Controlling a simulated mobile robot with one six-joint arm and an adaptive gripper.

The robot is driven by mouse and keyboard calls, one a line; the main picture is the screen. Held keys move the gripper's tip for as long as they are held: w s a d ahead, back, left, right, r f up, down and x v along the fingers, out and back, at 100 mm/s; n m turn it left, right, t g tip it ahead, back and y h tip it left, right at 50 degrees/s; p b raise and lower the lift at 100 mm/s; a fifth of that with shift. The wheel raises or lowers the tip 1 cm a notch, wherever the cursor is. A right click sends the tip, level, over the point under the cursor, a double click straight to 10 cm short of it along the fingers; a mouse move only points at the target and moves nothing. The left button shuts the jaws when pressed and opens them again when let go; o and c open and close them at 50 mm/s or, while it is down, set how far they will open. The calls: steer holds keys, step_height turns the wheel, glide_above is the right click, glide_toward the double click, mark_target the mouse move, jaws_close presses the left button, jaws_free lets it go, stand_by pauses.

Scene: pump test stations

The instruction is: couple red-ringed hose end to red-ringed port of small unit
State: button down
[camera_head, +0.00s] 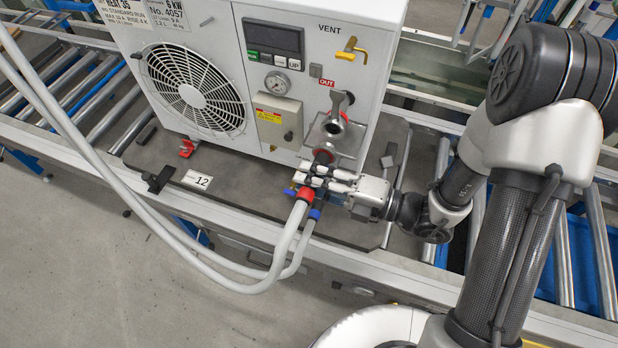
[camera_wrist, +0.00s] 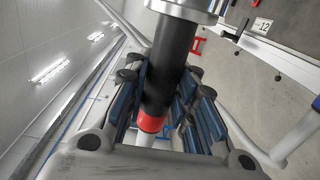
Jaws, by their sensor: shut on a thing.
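The white small unit (camera_head: 290,30) stands on the bench with its fan and control panel facing me. Its ports sit at the lower right of the front, under a red OUT label (camera_head: 327,82). My gripper (camera_head: 308,177) is shut on the black sleeve of the red-ringed hose end, just in front of that port. The red ring (camera_head: 306,194) shows below the fingers. In the wrist view the black hose end (camera_wrist: 170,68) lies between the blue finger pads and its tip meets or overlaps a silver fitting (camera_wrist: 190,8); I cannot tell whether they are joined.
A blue-ringed hose (camera_head: 314,215) hangs close beside the red-ringed one. Pale hoses (camera_head: 150,215) loop down in front of the bench to the upper left. A yellow-handled VENT valve (camera_head: 350,48) sits above the ports. Rollers (camera_head: 105,105) flank the bench plate.

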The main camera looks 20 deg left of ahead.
mark_target(321, 155)
steer(key=shift+s+a+g, duration=0.2)
steer(key=shift+g, duration=0.1)
steer(key=shift+w+d+r+b, duration=0.15)
steer(key=shift+w+b, duration=0.1)
steer(key=shift+w, duration=0.85)
steer(key=shift+w+d+f+b, duration=0.1)
steer(key=shift+w+b, duration=0.15)
steer(key=shift+w, duration=0.8)
steer(key=shift+r+p, duration=0.1)
steer(key=shift+p, duration=0.65)
steer(key=shift+w+p, duration=0.6)
steer(key=shift+w, duration=0.7)
stand_by(0.6)
stand_by(0.3)
steer(key=c, duration=1.2)
jaws_free()
steer(key=shift+c, duration=0.2)
steer(key=shift+d, duration=0.1)
